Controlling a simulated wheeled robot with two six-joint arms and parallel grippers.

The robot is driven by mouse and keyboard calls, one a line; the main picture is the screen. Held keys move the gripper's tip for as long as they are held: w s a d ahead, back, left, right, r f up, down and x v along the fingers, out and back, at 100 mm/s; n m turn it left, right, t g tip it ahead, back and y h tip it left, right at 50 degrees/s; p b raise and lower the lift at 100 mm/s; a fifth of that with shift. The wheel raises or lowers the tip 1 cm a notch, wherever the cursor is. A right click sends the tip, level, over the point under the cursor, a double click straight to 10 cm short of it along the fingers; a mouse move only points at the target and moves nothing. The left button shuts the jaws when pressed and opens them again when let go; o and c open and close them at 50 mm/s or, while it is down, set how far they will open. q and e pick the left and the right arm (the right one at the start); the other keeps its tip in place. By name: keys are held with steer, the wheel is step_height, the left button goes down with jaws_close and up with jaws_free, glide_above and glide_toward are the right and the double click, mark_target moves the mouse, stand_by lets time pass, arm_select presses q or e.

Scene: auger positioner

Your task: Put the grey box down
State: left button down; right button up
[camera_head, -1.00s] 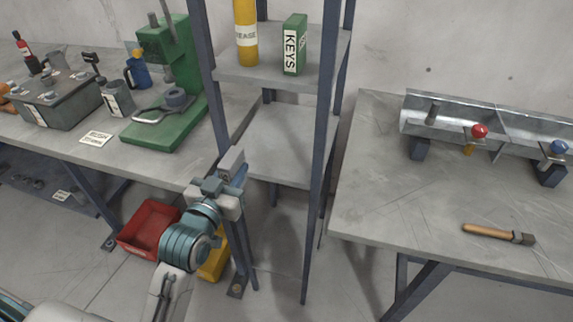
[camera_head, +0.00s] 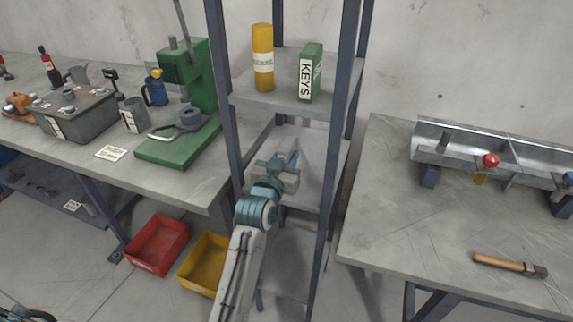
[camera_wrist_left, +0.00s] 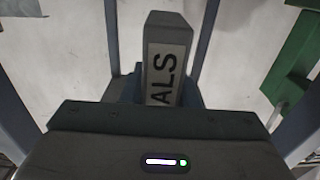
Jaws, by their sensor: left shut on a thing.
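The grey box (camera_wrist_left: 168,50) stands out ahead of my left gripper in the left wrist view, its white label ending in "ALS" facing the camera. My left gripper (camera_head: 291,160) is shut on the grey box, with bluish fingers beside the box's lower part. In the head view the gripper is over the middle shelf (camera_head: 318,190), between the shelf posts and below the upper shelf. The box is mostly hidden there by the gripper. I cannot tell whether it touches the shelf.
The upper shelf (camera_head: 284,92) holds a yellow grease tube (camera_head: 263,58) and a green KEYS box (camera_head: 310,73). Dark posts (camera_head: 332,150) frame the opening. A green press (camera_head: 180,145) stands on the left bench. Red (camera_head: 157,245) and yellow (camera_head: 204,265) bins sit below.

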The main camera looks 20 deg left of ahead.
arm_select(q)
step_height(320, 180, down, 3)
steer(key=shift+f+p, duration=0.1)
steer(key=shift+p, duration=0.35)
steer(key=shift+f, duration=0.3)
steer(key=c, duration=1.2)
jaws_free()
steer(key=shift+o, duration=0.4)
arm_select(e)
steer(key=shift+a+r, duration=0.25)
steer(key=shift+r, duration=0.15)
arm_select(q)
steer(key=shift+r, duration=0.1)
